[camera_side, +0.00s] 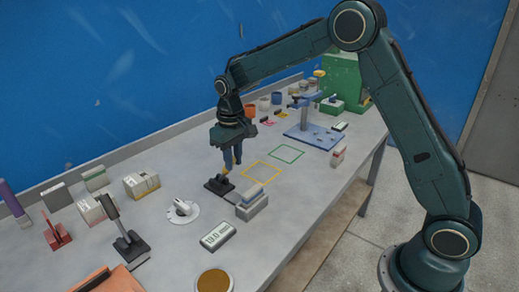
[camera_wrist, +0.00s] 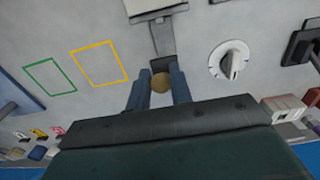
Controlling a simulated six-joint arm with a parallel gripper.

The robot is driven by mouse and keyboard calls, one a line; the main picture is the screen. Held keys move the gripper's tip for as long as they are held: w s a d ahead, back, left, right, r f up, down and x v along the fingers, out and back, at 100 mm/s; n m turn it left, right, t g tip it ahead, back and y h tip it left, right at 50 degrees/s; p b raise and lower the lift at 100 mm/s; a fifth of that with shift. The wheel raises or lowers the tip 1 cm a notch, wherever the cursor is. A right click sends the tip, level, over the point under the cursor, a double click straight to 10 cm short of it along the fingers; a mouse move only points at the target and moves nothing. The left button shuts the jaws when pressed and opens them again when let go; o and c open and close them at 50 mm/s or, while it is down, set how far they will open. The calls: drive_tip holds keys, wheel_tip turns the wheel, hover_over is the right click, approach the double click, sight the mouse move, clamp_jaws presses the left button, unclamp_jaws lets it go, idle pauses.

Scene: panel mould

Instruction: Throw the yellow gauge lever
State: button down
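The yellow gauge lever (camera_side: 226,173) stands on a small dark base (camera_side: 217,187) on the bench. The fingers hide the top of the lever in the side view.
A white dial (camera_side: 183,211) and a grey block (camera_side: 252,204) stand close by. A dark lever (camera_side: 127,238) and a red one (camera_side: 56,234) stand at left. Yellow (camera_side: 262,172) and green (camera_side: 287,153) outlines mark bare bench. A blue stand (camera_side: 313,136) is farther back.

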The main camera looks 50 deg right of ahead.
drive_tip(key=shift+w, duration=0.15)
drive_tip(key=shift+w+r, duration=0.5)
drive_tip(key=shift+w, duration=0.15)
drive_tip(key=shift+w+r, duration=0.1)
drive_tip(key=shift+w, duration=0.05)
drive_tip(key=shift+w+r, duration=0.25)
drive_tip(key=shift+w, duration=0.3)
idle(0.4)
drive_tip(key=shift+w+r, duration=0.1)
drive_tip(key=shift+w, duration=0.15)
drive_tip(key=shift+w+r, duration=0.15)
drive_tip(key=shift+w, duration=0.5)
idle(0.4)
